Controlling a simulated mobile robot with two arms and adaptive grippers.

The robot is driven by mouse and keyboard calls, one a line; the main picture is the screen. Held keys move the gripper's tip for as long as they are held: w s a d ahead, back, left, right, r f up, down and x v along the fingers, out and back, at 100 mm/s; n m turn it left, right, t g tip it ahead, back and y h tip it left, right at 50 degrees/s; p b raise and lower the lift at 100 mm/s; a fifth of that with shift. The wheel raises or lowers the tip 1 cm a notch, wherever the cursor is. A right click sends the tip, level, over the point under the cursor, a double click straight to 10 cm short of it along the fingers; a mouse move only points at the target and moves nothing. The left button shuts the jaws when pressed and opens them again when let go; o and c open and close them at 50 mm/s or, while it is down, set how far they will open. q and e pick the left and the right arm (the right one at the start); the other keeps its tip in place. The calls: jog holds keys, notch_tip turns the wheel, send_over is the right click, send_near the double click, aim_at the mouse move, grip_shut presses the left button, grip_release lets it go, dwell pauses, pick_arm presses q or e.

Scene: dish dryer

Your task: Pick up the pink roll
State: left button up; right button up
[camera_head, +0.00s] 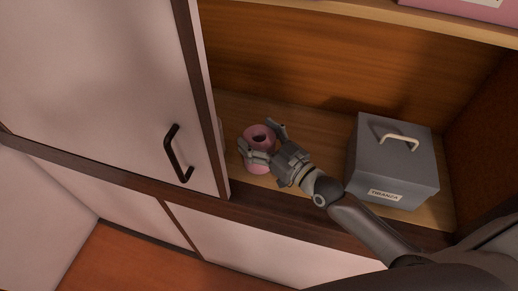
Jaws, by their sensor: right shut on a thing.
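The pink roll (262,133) stands on the wooden shelf in the open cabinet compartment, with the dark hole in its top showing. My right gripper (262,144) is shut on the roll, with a finger on each side of it. Part of the roll's side is hidden behind the gripper. My left gripper is not in view.
A grey box (393,165) with a light handle and a label stands on the shelf to the right of my right arm. A white cabinet door (95,90) with a dark handle is close on the left. Another shelf (400,14) runs above, with a pink item on it.

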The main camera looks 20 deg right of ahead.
jog(key=c, duration=0.3)
jog(key=shift+r, duration=0.1)
